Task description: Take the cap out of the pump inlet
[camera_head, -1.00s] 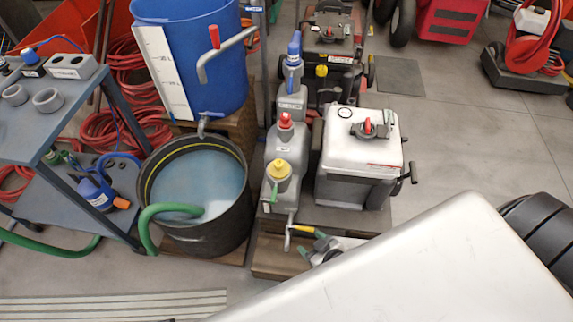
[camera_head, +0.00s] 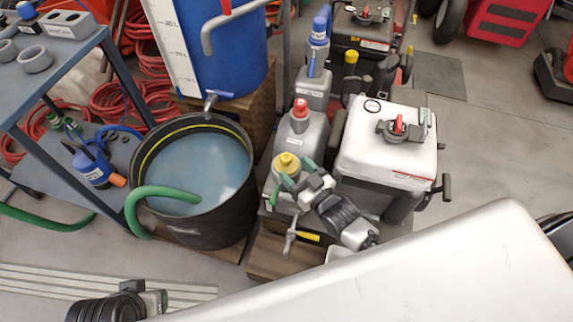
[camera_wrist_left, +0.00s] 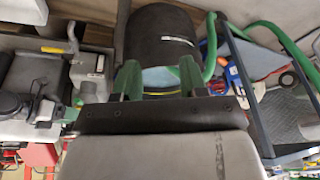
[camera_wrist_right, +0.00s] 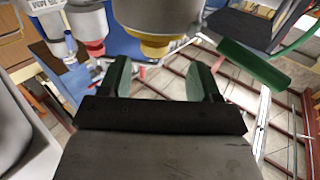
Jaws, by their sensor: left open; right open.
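A blue pump (camera_head: 95,165) with an orange cap (camera_head: 117,180) at its end lies on the lower shelf of the cart at the left in the head view. Whether this cap is the one in the inlet I cannot tell. My right gripper (camera_head: 300,176) is open beside the yellow cap (camera_head: 287,162) of a grey jug, far from the pump. In the right wrist view, the fingers (camera_wrist_right: 160,80) are apart and empty, with the yellow cap (camera_wrist_right: 150,45) beyond them. My left gripper shows open and empty in its wrist view (camera_wrist_left: 160,80), pointing toward the tub (camera_wrist_left: 160,45).
A black tub of water (camera_head: 190,225) with a green hose (camera_head: 165,193) stands between the cart and my right gripper. A blue barrel (camera_head: 225,55) stands behind it. Jugs and a white-topped machine (camera_head: 390,150) crowd the right. Floor at the front left is mostly open.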

